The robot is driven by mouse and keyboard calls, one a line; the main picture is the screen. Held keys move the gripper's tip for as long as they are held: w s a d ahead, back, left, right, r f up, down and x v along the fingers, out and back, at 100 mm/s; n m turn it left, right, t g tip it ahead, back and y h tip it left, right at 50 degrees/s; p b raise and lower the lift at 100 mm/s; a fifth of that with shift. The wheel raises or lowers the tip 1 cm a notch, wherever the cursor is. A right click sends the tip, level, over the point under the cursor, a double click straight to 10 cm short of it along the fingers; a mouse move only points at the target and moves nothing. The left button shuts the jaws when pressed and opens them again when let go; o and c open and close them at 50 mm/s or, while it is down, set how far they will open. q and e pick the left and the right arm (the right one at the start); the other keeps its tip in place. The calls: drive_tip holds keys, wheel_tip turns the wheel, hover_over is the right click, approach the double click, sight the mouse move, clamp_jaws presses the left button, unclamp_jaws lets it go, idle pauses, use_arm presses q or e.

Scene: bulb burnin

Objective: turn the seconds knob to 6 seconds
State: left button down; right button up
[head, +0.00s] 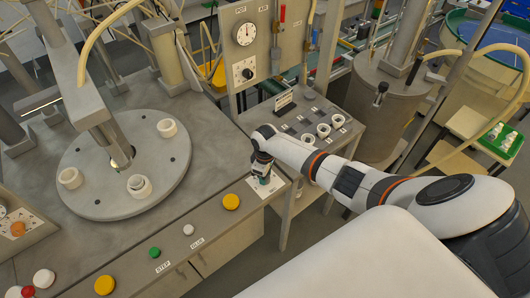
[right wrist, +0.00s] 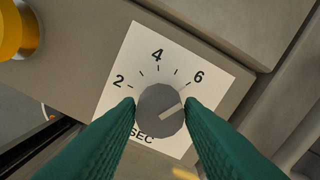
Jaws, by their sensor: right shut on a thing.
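The seconds knob (right wrist: 158,112) is a round grey dial on a white plate (right wrist: 126,62) marked 2, 4, 6 and SEC. Its pale pointer line aims right and slightly up, below the direction of the 6. My right gripper (right wrist: 160,106) has green fingers closed on the knob's two sides. The right finger covers part of the scale beyond the 6. In the head view my right gripper (head: 262,168) is over the white plate (head: 265,190) on the console's front panel, and it hides the knob. My left gripper is not in view.
A yellow button (head: 231,202) sits just left of the plate, with a white button (head: 188,230) and a green button (head: 154,253) further along. A round turntable (head: 105,205) with white sockets stands to the left. A side shelf holds several white cups (head: 323,130).

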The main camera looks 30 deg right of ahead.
drive_tip(key=shift+d, duration=0.1)
idle(0.4)
drive_tip(key=o, duration=1)
wheel_tip(320, 180, up, 12)
drive_tip(key=shift+r+b, duration=0.1)
drive_tip(key=shift+b, duration=1.05)
